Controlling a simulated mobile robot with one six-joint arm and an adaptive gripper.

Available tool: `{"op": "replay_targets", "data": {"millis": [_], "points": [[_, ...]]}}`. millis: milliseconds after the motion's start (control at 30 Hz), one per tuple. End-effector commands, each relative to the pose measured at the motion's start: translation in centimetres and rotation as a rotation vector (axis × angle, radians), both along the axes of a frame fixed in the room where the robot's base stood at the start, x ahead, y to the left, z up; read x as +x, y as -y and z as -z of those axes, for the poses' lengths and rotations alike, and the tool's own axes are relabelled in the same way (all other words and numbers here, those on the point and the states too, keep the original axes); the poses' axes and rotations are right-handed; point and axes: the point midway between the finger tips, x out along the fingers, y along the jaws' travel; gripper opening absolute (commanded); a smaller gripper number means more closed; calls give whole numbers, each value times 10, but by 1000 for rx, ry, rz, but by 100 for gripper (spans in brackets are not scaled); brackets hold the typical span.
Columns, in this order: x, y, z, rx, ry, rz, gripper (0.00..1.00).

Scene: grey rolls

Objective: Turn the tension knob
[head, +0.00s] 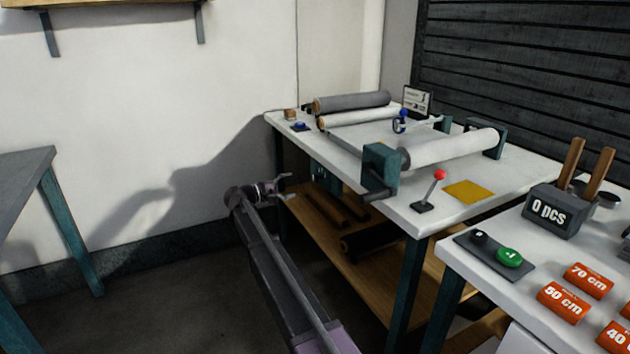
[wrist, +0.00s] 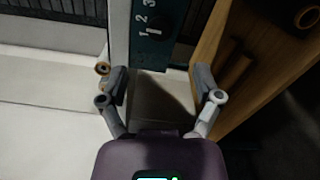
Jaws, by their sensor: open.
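The tension knob (wrist: 160,28) is a dark round knob with a white mark on a teal panel (wrist: 144,52) numbered 1, 2 and 3, at the top of the wrist view. In the head view the teal panel (head: 326,178) shows small under the table's left edge, and the knob cannot be made out there. My gripper (wrist: 161,82) is open and empty, its fingers apart below the panel in the picture. In the head view my gripper (head: 284,184) is beside the table's left side, left of the panel. The knob is not between the fingers.
The white worktable (head: 400,208) carries grey and white rolls (head: 352,102) and a red-tipped lever (head: 438,176). A wooden shelf (head: 372,272) with dark rolls lies below. Another table (head: 30,168) stands at far left. The floor between is clear.

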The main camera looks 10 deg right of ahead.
Motion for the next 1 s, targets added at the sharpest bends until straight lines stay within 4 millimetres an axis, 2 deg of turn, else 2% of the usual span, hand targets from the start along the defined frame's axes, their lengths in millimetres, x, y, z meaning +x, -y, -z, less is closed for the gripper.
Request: {"op": "replay_targets", "data": {"millis": [300,533,733,1000], "points": [[15,48,0,0,0,2,83],[25,77,0,0,0,2,83],[29,90,0,0,0,0,83],[30,94,0,0,0,0,83]]}}
